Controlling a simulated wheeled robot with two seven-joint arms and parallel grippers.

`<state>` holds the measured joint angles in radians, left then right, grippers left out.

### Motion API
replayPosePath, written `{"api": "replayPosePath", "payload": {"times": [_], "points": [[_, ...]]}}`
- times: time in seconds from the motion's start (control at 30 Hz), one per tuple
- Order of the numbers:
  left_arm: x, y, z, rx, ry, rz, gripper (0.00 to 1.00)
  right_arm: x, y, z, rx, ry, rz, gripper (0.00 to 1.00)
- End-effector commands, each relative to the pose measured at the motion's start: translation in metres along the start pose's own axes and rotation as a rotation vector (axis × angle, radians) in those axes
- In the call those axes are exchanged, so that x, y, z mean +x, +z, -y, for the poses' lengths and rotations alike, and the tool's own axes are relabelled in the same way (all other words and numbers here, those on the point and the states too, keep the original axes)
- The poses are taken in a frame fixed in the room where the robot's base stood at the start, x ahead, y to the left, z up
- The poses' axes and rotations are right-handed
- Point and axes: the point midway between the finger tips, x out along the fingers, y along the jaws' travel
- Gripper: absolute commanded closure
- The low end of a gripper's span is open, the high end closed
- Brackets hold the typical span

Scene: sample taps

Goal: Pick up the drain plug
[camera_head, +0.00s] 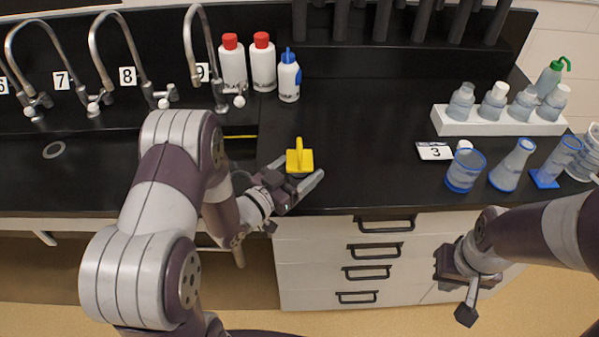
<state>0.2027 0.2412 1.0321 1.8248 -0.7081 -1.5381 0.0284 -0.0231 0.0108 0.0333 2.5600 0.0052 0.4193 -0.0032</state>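The yellow drain plug (299,160), with an upright yellow handle, is on the black counter near its front edge. My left gripper (301,166) reaches in from the left at the counter's front edge. Its two fingers are spread, one on each side of the plug's lower part. I cannot tell whether either finger touches it. My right gripper (466,300) hangs low in front of the drawers at the right, away from the plug. Its finger gap is not clear.
Curved taps numbered 7 (62,80) and 8 (128,76) stand behind the sinks at the left. Red-capped bottles (233,66) and a blue-capped bottle (289,78) stand behind the plug. Blue-rimmed glassware (465,170) and a white bottle rack (445,124) are at the right. The middle counter is clear.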

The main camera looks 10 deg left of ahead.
Motion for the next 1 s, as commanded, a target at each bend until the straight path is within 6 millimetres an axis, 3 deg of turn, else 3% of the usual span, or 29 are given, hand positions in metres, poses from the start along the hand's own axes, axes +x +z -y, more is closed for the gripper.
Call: {"api": "replayPosePath", "payload": {"times": [0.03, 0.17, 0.2, 0.47, 0.73, 1.0], "points": [[0.000, 0.000, 0.000, 0.000, 0.000, 0.000, 0.44, 0.000, 0.000, 0.000, 0.000, 0.000, 0.000, 1.00], [0.000, 0.000, 0.000, 0.000, 0.000, 0.000, 0.86, 0.000, 0.000, 0.000, 0.000, 0.000, 0.000, 1.00], [0.000, -0.001, 0.000, 0.001, 0.000, -0.001, 0.89, 0.000, 0.000, 0.000, 0.000, 0.000, 0.000, 1.00], [0.000, -0.003, 0.000, 0.001, 0.000, -0.001, 0.89, 0.000, 0.000, 0.000, 0.000, 0.000, 0.000, 1.00], [0.000, -0.043, 0.000, 0.004, 0.001, -0.005, 0.89, -0.004, -0.001, 0.000, 0.000, 0.000, 0.000, 1.00], [-0.017, -0.080, -0.062, 0.002, 0.008, -0.003, 0.89, -0.007, -0.001, 0.000, 0.000, 0.000, 0.000, 1.00]]}}
